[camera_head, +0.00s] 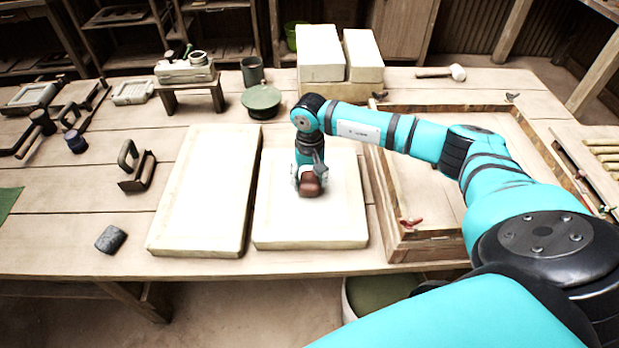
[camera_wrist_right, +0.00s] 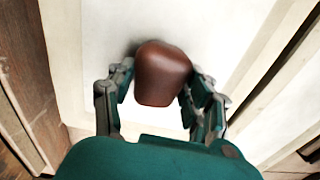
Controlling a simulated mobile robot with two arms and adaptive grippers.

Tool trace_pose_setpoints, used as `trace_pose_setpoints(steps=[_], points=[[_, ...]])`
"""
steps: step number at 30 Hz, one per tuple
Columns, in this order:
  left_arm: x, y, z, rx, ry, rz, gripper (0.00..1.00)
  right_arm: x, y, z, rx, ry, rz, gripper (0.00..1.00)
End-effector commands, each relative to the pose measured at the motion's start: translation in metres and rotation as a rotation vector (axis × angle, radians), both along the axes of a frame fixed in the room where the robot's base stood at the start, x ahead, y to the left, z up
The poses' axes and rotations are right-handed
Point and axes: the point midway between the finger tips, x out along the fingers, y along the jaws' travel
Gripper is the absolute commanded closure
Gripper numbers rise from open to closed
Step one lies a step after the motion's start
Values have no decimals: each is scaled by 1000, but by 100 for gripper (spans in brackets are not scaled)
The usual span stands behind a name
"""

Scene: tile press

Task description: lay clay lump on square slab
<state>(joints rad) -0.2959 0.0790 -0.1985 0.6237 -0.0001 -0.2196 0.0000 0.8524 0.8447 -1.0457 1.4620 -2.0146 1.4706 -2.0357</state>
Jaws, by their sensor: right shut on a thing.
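The clay lump (camera_head: 309,184) is reddish brown and rounded. My right gripper (camera_head: 311,178) is shut on it, low over the square slab (camera_head: 310,229), a pale block on the table. In the right wrist view the lump (camera_wrist_right: 162,75) sits between the two fingers of the gripper (camera_wrist_right: 160,95), with the pale slab (camera_wrist_right: 95,50) behind it. A dark shadow shows close to the lump; I cannot tell if it touches the slab. My left gripper is not in view.
A longer pale slab (camera_head: 203,190) lies just left of the square one. A wooden frame (camera_head: 440,249) stands to the right. Pale blocks (camera_head: 320,54) and a green round lid (camera_head: 261,98) are behind. A grey stone (camera_head: 111,239) and a handled tool (camera_head: 135,168) lie left.

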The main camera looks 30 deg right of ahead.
Motion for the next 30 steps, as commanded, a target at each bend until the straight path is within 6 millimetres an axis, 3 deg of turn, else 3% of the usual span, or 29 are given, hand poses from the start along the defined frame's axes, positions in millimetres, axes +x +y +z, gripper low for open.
trace_pose_setpoints(steps=[2,3,9,20,30], points=[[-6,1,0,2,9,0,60,0,0,1,0,-1,0,91],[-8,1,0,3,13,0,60,0,0,1,0,-1,0,46],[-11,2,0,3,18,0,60,0,0,1,0,0,0,21],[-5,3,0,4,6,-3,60,0,0,7,-1,-1,0,21],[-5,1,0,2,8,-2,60,1,0,74,1,-4,2,21]])
